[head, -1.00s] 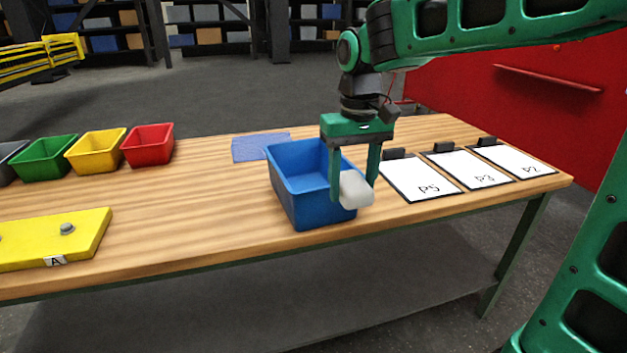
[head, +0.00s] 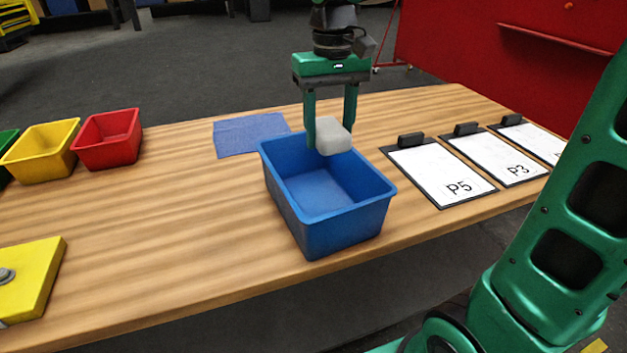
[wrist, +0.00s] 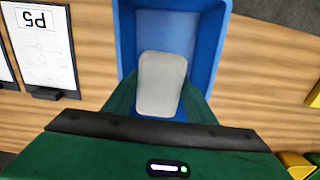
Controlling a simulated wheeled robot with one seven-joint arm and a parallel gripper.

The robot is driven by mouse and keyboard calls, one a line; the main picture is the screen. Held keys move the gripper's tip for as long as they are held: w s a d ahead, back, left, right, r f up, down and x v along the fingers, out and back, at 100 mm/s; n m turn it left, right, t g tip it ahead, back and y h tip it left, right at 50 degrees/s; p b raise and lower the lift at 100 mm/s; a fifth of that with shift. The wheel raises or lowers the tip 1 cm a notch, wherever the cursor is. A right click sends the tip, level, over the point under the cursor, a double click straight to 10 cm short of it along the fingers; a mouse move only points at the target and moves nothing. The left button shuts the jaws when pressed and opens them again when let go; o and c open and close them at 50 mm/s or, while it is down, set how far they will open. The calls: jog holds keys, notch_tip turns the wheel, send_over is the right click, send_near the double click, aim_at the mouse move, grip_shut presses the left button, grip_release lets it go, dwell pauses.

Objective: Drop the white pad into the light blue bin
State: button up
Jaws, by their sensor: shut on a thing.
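The white pad (head: 334,138) is a small pale block with rounded edges. My gripper (head: 331,135) is shut on it, its two green fingers pointing down. The blue bin (head: 345,232) stands on the table, open at the top, and its visible floor is empty. In the head view the pad is held above the bin's back part, clear of its floor. In the wrist view the pad (wrist: 162,83) lies within the outline of the bin (wrist: 213,50), with the fingers largely hidden beside it.
Clipboards, including P5 (head: 445,178) and P3 (head: 498,160), lie right of the bin. A blue cloth (head: 240,138) lies behind it. Red (head: 108,140) and yellow (head: 42,152) bins and a yellow block (head: 35,285) are at the left.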

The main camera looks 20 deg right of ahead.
jog(key=shift+w+a+f, duration=0.15)
jog(key=shift+w+f, duration=0.1)
jog(key=shift+d+f, duration=0.15)
jog(key=shift+f, duration=1.25)
jog(key=shift+d+f, duration=0.1)
jog(key=shift+f, duration=1.25)
jog(key=o, duration=1.3)
notch_tip(320, 180, up, 11)
jog(key=shift+f, duration=0.1)
